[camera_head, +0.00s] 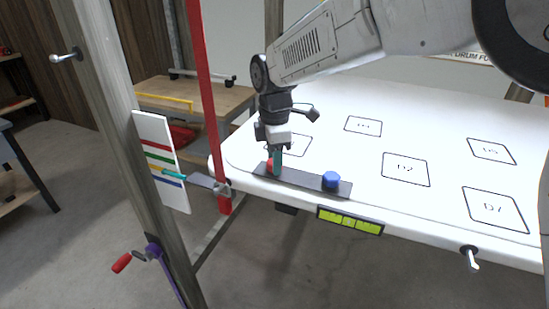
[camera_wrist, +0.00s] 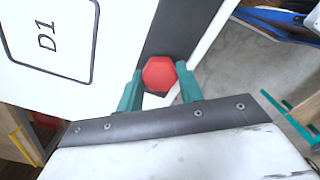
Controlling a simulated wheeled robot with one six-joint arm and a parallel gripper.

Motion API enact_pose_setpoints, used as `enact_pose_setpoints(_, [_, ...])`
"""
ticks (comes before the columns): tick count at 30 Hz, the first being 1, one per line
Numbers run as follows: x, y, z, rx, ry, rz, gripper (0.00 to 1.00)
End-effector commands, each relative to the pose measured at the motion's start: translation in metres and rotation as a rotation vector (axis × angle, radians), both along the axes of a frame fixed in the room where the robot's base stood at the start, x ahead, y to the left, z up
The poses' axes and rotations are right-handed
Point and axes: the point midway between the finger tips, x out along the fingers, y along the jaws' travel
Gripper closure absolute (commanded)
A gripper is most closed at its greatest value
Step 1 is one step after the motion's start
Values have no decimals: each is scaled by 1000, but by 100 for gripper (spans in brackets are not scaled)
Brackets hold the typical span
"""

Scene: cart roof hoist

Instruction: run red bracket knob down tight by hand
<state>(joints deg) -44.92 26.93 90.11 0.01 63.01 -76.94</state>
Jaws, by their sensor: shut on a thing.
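The red knob (camera_head: 270,167) sits at the left end of a dark flat bracket (camera_head: 302,186) on the white panel's near edge. In the wrist view the red knob (camera_wrist: 160,73) is six-sided and seen from above, and the dark bracket (camera_wrist: 186,28) runs up behind it. My gripper (camera_head: 276,161) points down onto the knob. Its teal fingers (camera_wrist: 159,86) are shut on the knob, one on each side. The knob's underside and any gap to the bracket are hidden. A blue knob (camera_head: 331,180) stands on the bracket's right part.
The white panel (camera_head: 340,160) has marked squares such as D2 (camera_head: 405,169). A yellow-green level (camera_head: 350,220) is on its front edge. A red post (camera_head: 207,90) and a striped board (camera_head: 160,160) stand close at left. A red-handled crank (camera_head: 122,262) is lower left.

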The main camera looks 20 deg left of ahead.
Motion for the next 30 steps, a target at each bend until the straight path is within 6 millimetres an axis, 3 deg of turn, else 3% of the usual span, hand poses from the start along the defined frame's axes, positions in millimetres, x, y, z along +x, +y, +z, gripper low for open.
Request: enact_pose_setpoints(30, [1, 1, 2, 4, -3, -963, 86])
